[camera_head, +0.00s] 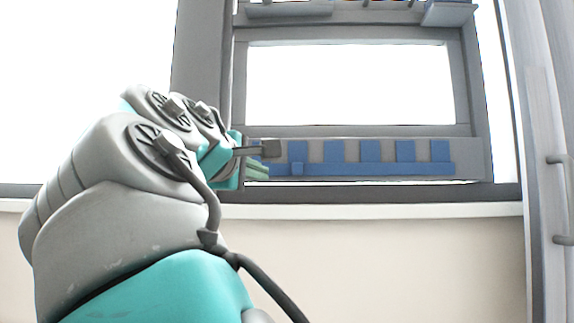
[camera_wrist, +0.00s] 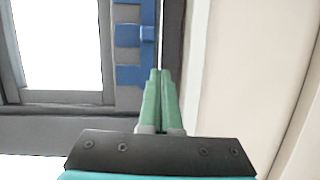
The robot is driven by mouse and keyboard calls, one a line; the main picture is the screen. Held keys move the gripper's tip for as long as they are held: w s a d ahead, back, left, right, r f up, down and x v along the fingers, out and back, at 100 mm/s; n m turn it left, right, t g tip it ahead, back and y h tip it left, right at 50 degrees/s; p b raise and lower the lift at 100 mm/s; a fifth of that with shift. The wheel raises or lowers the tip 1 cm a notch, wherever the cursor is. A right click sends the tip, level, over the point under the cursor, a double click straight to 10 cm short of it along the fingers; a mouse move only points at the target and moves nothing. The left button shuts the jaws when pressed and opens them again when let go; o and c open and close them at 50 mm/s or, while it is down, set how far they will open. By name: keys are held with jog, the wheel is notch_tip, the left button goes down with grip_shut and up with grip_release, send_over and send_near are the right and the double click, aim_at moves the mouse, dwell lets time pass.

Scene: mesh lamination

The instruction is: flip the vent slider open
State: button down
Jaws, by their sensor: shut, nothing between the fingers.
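The vent slider is a blue comb-like strip (camera_head: 370,169) with several upright tabs, set along the grey bottom rail of the window. My gripper (camera_wrist: 160,75) has green fingers that are together and empty. In the head view my gripper (camera_head: 257,170) is at the left end of the strip, left of the knob. I cannot tell whether the fingers touch the strip.
The grey window frame (camera_head: 480,100) surrounds a bright pane (camera_head: 350,85). A pale sill (camera_head: 400,209) and plain wall (camera_head: 400,260) lie below. A grey cabinet with handles (camera_head: 545,180) stands at the right. The space in front of the strip's right part looks clear.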

jog(key=a+r, duration=0.1)
jog(key=s+a+r+t, duration=0.1)
jog(key=a, duration=0.1)
jog(key=shift+s+a+n+y, duration=0.1)
jog(key=shift+s+n+y, duration=0.05)
jog(key=shift+n+y, duration=0.2)
jog(key=p, duration=0.1)
send_near(289, 168)
jog(key=w+a, duration=0.1)
jog(key=w, duration=0.2)
jog(key=w+a, duration=0.1)
jog(key=w, duration=0.1)
jog(key=shift+w+a, duration=0.1)
jog(key=shift+a, duration=0.3)
jog(key=shift+d+f+b, duration=0.1)
jog(key=shift+d+b, duration=0.25)
jog(key=shift+d, duration=1.65)
jog(key=shift+d, duration=0.1)
